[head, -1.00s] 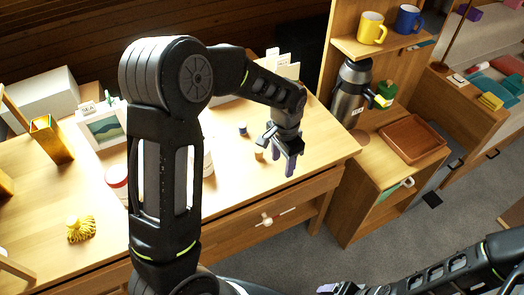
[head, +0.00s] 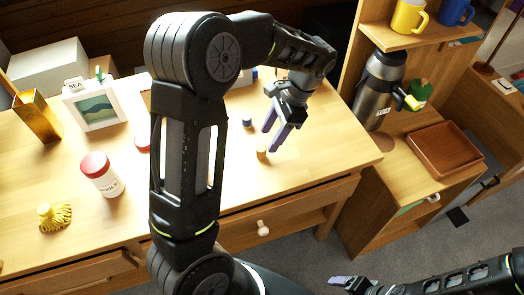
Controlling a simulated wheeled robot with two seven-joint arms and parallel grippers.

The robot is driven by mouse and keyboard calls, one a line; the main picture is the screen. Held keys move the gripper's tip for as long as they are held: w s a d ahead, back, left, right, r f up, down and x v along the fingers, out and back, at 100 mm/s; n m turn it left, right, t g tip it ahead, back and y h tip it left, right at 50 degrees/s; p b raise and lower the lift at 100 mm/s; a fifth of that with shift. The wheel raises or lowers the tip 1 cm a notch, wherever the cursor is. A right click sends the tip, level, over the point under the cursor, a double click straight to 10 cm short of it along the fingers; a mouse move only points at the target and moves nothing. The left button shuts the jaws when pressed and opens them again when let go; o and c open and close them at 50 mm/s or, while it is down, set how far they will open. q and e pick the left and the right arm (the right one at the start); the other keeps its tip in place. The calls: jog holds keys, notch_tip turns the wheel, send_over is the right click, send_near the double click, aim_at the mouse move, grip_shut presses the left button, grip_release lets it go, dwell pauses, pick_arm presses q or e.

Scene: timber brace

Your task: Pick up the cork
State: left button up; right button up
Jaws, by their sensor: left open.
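The cork (head: 262,152) is a small tan cylinder standing on the wooden desk (head: 180,120), near its front right part. My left gripper (head: 271,136) is open, with its two purple fingers tilted down and to the left. Its fingertips are close to the cork, just above and right of it in the picture. I cannot tell whether they touch it; nothing shows between the fingers. My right gripper (head: 342,282) is low at the bottom of the view, away from the desk, and its opening is unclear.
A small dark blue object (head: 247,120) stands just behind the cork. A red-lidded white jar (head: 102,175), a yellow brush (head: 52,216) and a picture frame (head: 95,105) are on the left. A steel flask (head: 381,88) and brown tray (head: 446,150) are on the right.

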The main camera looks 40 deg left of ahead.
aim_at(262, 147)
pick_arm(q)
jog(key=shift+x, duration=0.85)
jog(key=shift+p+x, duration=0.3)
jog(key=shift+x, duration=2.3)
jog(key=shift+a+r, duration=0.1)
jog(key=shift+a, duration=0.1)
grip_shut()
